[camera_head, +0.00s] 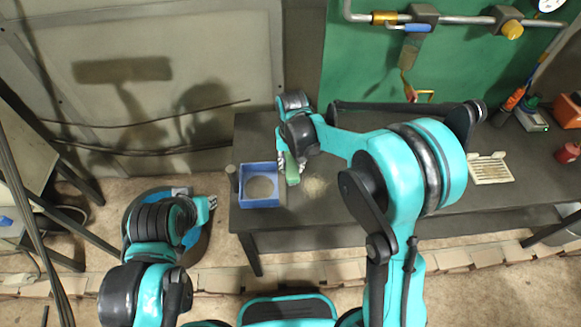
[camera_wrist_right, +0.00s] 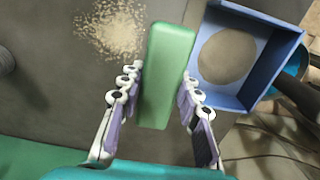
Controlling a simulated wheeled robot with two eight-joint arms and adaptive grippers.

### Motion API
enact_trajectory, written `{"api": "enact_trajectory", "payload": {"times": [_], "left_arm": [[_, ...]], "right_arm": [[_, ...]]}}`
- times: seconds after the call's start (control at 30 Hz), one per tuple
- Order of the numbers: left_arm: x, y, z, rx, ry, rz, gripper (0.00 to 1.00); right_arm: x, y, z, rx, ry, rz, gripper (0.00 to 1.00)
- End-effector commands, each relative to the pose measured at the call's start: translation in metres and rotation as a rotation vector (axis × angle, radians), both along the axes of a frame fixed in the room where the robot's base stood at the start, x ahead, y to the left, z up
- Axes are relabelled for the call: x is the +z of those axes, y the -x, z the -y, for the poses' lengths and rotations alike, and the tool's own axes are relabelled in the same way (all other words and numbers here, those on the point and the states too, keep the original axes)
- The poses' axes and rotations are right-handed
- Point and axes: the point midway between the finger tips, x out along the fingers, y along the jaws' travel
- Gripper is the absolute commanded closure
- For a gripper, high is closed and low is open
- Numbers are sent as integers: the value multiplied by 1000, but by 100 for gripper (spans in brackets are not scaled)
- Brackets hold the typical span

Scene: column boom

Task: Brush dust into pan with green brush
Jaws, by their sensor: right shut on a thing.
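The green brush (camera_wrist_right: 165,75) is a long block held between the fingers of my right gripper (camera_wrist_right: 160,95). In the head view the brush (camera_head: 292,170) is between the blue pan and the dust, under my right gripper (camera_head: 292,155). The blue square pan (camera_wrist_right: 290,68) has low walls and a round grey-brown patch inside; it also shows in the head view (camera_head: 244,200) at the table's left end. A pale dust patch (camera_wrist_right: 110,30) lies on the dark table; it also shows in the head view (camera_head: 316,187). My left gripper (camera_head: 208,202) is left of the table; its fingers look apart, with nothing between them.
The dark table (camera_head: 300,218) runs to the right. A cream slotted tray (camera_head: 490,170), an orange box (camera_head: 568,112) and a red object (camera_head: 567,153) are on the right. A pipe with valves (camera_head: 455,24) crosses the back wall.

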Motion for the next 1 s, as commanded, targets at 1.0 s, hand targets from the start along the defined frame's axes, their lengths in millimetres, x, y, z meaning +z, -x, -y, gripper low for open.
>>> {"api": "enact_trajectory", "payload": {"times": [1.0], "left_arm": [[17, 0, 0, 0, 0, 0, 74]], "right_arm": [[27, -4, 13, -18, 0, 0, 94]]}}
